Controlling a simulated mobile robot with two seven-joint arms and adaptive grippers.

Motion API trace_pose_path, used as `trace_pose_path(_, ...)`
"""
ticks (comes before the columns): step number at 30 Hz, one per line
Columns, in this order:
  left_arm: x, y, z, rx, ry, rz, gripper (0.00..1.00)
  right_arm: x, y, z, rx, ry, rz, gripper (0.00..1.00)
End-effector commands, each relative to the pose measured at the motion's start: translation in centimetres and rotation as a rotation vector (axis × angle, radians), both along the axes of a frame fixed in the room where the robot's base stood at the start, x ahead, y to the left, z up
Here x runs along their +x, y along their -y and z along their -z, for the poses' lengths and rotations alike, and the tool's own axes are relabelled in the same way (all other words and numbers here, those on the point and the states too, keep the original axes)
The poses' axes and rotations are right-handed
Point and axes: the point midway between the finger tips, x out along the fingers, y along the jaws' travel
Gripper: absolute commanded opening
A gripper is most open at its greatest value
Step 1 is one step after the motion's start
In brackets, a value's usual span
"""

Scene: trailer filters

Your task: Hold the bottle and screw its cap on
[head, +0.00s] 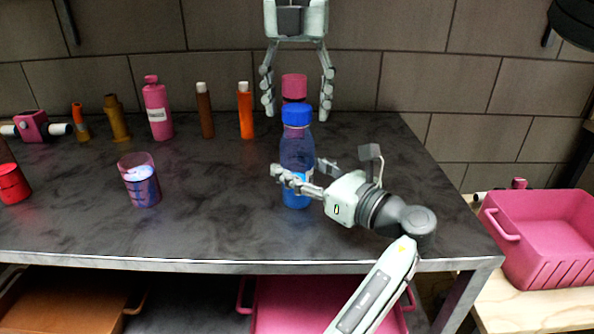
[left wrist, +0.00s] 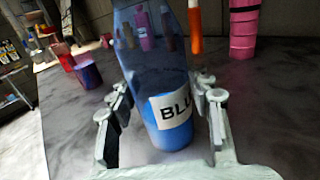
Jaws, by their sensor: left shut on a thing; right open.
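The clear bluish bottle (head: 297,150) stands upright near the right part of the dark table, with blue liquid low inside. A blue cap (head: 297,115) sits on its top; I cannot tell how tight it is. My left gripper (head: 300,172) is shut around the bottle's lower body. In the left wrist view the bottle (left wrist: 150,60) is between the fingers, with a white label reading "BLU"; its top is out of frame. My right gripper (head: 297,112) is open and points down from above, its fingers spread either side of the cap in the picture, apparently not touching it.
A pink-topped container (head: 294,84) stands behind the bottle. Several bottles, including a pink one (head: 157,108) and an orange one (head: 246,112), line the back. A cup (head: 139,180) stands left, with clear table between. A pink crate (head: 545,235) is at right.

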Motion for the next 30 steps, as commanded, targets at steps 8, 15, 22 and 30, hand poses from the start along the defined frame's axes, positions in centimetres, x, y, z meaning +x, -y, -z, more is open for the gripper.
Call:
trace_pose_path(8, 0.0, 0.0, 0.0, 0.000, 0.000, 0.000, 0.00, 0.0, 0.0, -0.6, 0.000, 0.000, -0.001, 0.64)
trace_pose_path(15, 0.0, 0.0, 0.0, 0.000, 0.000, 0.000, 0.00, 0.0, -0.1, -5.0, 0.001, 0.004, 0.001, 0.64)
trace_pose_path(22, 0.0, 0.0, 0.0, 0.000, 0.000, 0.000, 0.00, 0.0, -0.1, -9.6, 0.002, 0.001, 0.001, 0.64)
trace_pose_path(30, 0.0, 0.0, 0.0, 0.000, 0.000, 0.000, 0.00, 0.0, 0.0, -11.9, -0.001, 0.000, -0.001, 0.64)
